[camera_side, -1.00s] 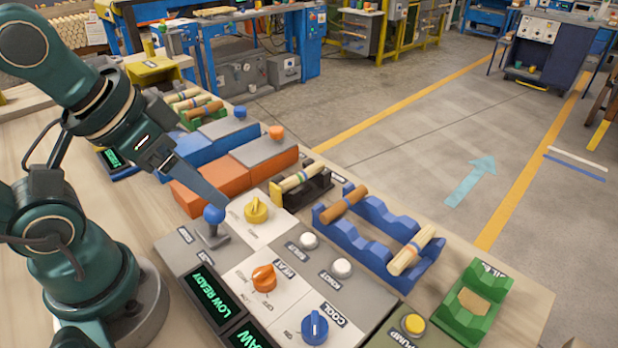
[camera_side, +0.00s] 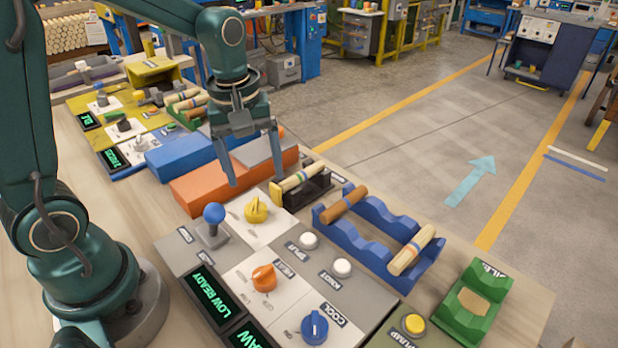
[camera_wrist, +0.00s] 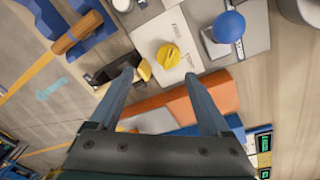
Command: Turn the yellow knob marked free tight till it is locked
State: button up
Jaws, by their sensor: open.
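The yellow knob (camera_side: 256,210) sits on a white plate (camera_side: 272,229) on the grey panel, right of a blue ball-topped lever (camera_side: 214,215). The knob also shows in the wrist view (camera_wrist: 168,56), ahead of my fingertips, with its ridge tilted; the lettering beside it is too small to read. My gripper (camera_side: 256,180) is open and empty, with its fingers pointing down above the orange block, behind the knob. In the wrist view my two fingers (camera_wrist: 158,72) are spread wide, and neither touches the knob.
An orange block (camera_side: 215,188) and a black holder with a wooden piece (camera_side: 300,178) stand close to the knob. An orange knob (camera_side: 264,278), a blue knob (camera_side: 314,327) and white buttons (camera_side: 342,267) are on the panel. A blue rack (camera_side: 375,235) holds turned pieces to the right.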

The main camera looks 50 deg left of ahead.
aim_at(254, 203)
jog(key=f, duration=0.1)
jog(key=f+g, duration=0.1)
jog(key=f, duration=0.1)
jog(key=shift+s+a+f, duration=0.1)
jog(key=shift+s+a, duration=0.1)
jog(key=shift+a, duration=0.15)
jog(key=shift+f, duration=2.45)
jog(key=shift+c, duration=0.3)
grip_shut()
